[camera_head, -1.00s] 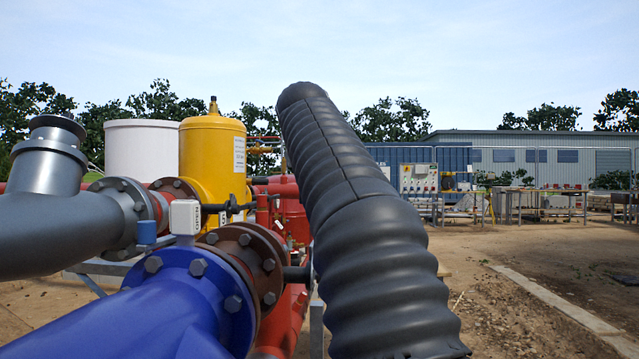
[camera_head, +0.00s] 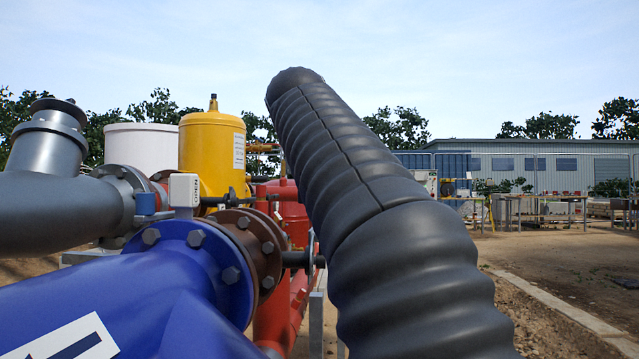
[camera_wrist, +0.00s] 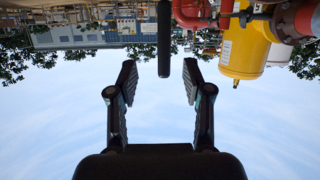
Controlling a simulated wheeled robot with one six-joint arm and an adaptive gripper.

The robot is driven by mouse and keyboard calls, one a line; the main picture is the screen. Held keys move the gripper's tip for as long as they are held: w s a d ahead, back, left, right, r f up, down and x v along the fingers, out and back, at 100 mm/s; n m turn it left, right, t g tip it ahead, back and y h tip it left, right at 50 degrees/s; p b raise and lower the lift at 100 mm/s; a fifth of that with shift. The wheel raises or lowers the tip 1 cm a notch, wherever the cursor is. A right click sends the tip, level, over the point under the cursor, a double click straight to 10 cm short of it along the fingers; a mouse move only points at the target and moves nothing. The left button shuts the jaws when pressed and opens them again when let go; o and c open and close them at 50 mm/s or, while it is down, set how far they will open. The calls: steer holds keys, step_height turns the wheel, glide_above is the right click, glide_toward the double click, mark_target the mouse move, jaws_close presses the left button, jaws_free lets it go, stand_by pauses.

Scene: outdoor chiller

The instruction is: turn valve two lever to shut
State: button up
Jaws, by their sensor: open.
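A dark, round-ended bar (camera_wrist: 164,40) hangs from the top edge of the upside-down wrist view and looks like a lever. Which valve it belongs to is not shown. My gripper (camera_wrist: 159,78) is open, with one finger on each side of the bar's end in the picture. I see no contact, and cannot judge the depth between them. In the head view my black ribbed arm hides the gripper and the area behind it. A dark stub (camera_head: 298,259) sticks out beside the brown flange (camera_head: 254,250).
Bare ground (camera_head: 560,250) lies open at right.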

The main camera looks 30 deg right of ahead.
steer(key=w+d+t+p, duration=0.1)
steer(key=w+d, duration=0.1)
steer(key=w, duration=0.2)
steer(key=w+d+t+h, duration=0.1)
steer(key=w+d, duration=0.2)
steer(key=w, duration=0.1)
steer(key=w+d+r+t+p, duration=0.1)
steer(key=w+d, duration=0.1)
steer(key=w, duration=0.1)
steer(key=shift+w+d+r+h+p, duration=0.1)
steer(key=shift+w+d+h+p, duration=0.1)
steer(key=shift+w+h+p, duration=0.15)
stand_by(0.3)
jaws_close()
